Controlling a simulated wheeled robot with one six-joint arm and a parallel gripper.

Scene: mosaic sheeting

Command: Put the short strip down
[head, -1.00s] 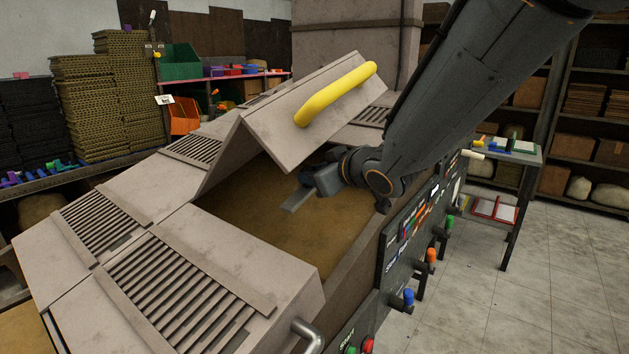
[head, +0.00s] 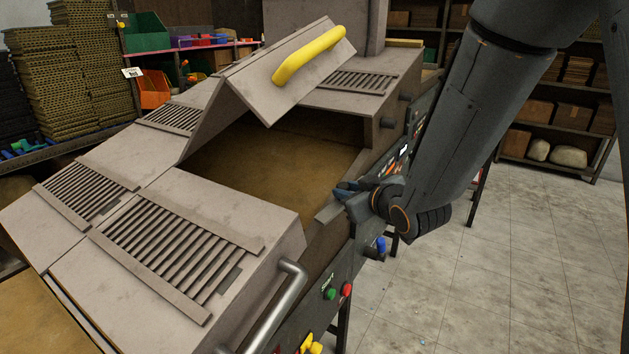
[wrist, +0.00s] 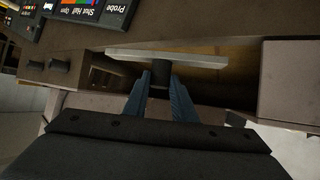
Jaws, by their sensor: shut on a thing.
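My gripper (head: 345,190) is shut on the short strip, a flat pale grey bar. In the head view the strip (head: 327,213) shows at the front edge of the machine's opening, partly hidden by the gripper. In the wrist view the strip (wrist: 190,60) lies crosswise at the fingertips of my gripper (wrist: 160,78), sticking out to both sides. A dark block shows between the blue fingers. I cannot tell whether the strip touches the machine's edge.
The grey machine has a raised lid with a yellow handle (head: 310,54) over an opening with a brown bed (head: 270,160). Slatted vents (head: 180,250) flank it. A metal bar handle (head: 275,310) and knobs jut from the front. Bare floor (head: 500,270) lies to the right.

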